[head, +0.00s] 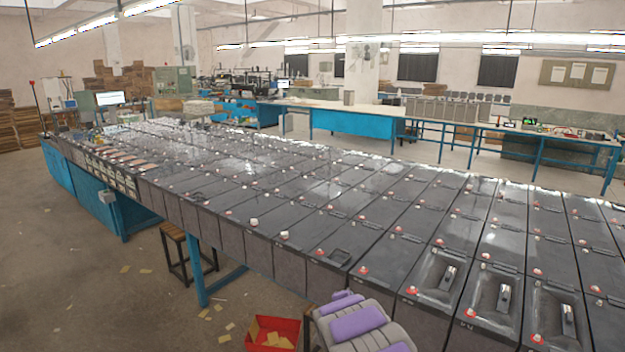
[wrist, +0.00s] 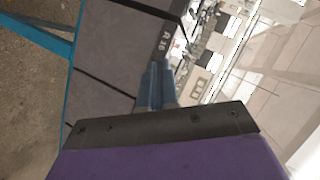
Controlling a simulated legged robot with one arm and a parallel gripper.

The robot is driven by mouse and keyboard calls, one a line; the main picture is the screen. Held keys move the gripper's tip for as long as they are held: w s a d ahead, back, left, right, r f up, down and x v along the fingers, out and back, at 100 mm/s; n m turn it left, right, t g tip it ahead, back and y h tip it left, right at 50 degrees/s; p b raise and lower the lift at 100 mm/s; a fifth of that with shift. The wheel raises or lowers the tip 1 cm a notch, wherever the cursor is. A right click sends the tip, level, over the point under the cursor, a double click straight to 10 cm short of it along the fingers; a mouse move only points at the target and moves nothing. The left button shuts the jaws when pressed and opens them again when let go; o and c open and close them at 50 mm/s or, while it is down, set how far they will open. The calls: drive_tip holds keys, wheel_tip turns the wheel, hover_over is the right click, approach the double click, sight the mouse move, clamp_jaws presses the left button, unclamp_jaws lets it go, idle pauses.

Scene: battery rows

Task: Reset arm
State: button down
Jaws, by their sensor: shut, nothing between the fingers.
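My gripper (wrist: 157,70) shows in the wrist view, beyond a black bar and a purple housing at the bottom of the picture. Its two blue-grey fingers are together, with nothing held between them. Past the fingers is the dark grey side of a battery (wrist: 110,50), with white marking near its edge. I cannot make out the fingertips in the head view.
Long rows of dark grey batteries (head: 220,170) with red and white caps fill a blue-legged bench. Several at the front right have recessed lids with metal handles (head: 503,297). A red bin (head: 272,333) and a wooden stool (head: 175,252) stand by the bench. Floor at left is mostly open.

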drive_tip(key=s+r+n+g+y, duration=0.25)
drive_tip(key=s+r+n, duration=0.25)
drive_tip(key=s+r, duration=0.4)
drive_tip(key=s+d+r+n+g, duration=0.1)
drive_tip(key=s+r+n+g, duration=0.1)
drive_tip(key=s, duration=1.6)
drive_tip(key=s+d+r+n+g, duration=0.1)
drive_tip(key=s+r+n+g, duration=0.2)
drive_tip(key=s, duration=1.5)
drive_tip(key=s+r+n+g, duration=0.2)
drive_tip(key=s+n+g, duration=0.4)
drive_tip(key=s, duration=1.1)
drive_tip(key=shift+s+d+r+g+y, duration=0.15)
drive_tip(key=shift+s+d+g+y, duration=0.3)
drive_tip(key=shift+g, duration=0.2)
